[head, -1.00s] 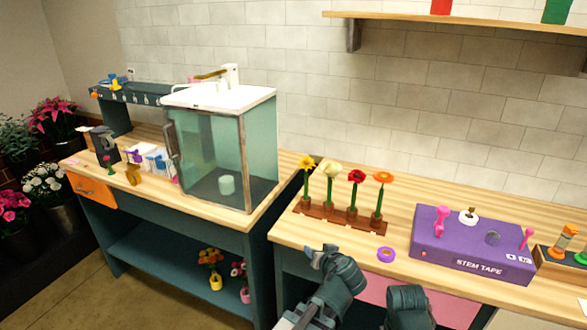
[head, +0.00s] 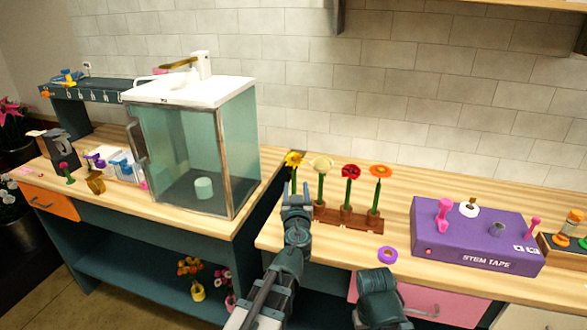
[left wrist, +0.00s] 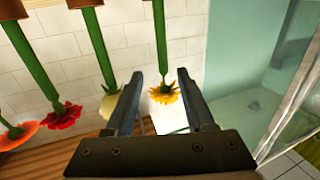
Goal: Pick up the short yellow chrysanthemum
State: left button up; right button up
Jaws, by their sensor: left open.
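The short yellow chrysanthemum (head: 293,159) stands upright at the left end of the brown flower rack (head: 350,217). In the head view my left gripper (head: 297,192) is in front of it and hides most of its stem and the rack's left end. In the left wrist view, which shows things upside down, the yellow bloom (left wrist: 164,93) and its green stem appear between the two open fingers (left wrist: 160,73). The fingers look open and empty; I cannot tell whether they touch the stem. My right gripper cannot be made out; only a dark part of my right arm shows.
A cream flower (head: 321,164), a red flower (head: 351,171) and an orange flower (head: 380,171) stand close by in the rack. A purple tape roll (head: 387,254) and the purple stem tape machine (head: 475,238) are to the right. A glass cabinet (head: 195,150) stands left.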

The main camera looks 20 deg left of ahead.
aim_at(294, 171)
pick_arm(q)
jog(key=x, duration=1)
jog(key=shift+w+a+f, duration=0.1)
jog(key=shift+w+a, duration=0.1)
jog(key=shift+a, duration=0.1)
jog(key=shift+s, duration=0.1)
jog(key=shift+c, duration=0.3)
grip_shut()
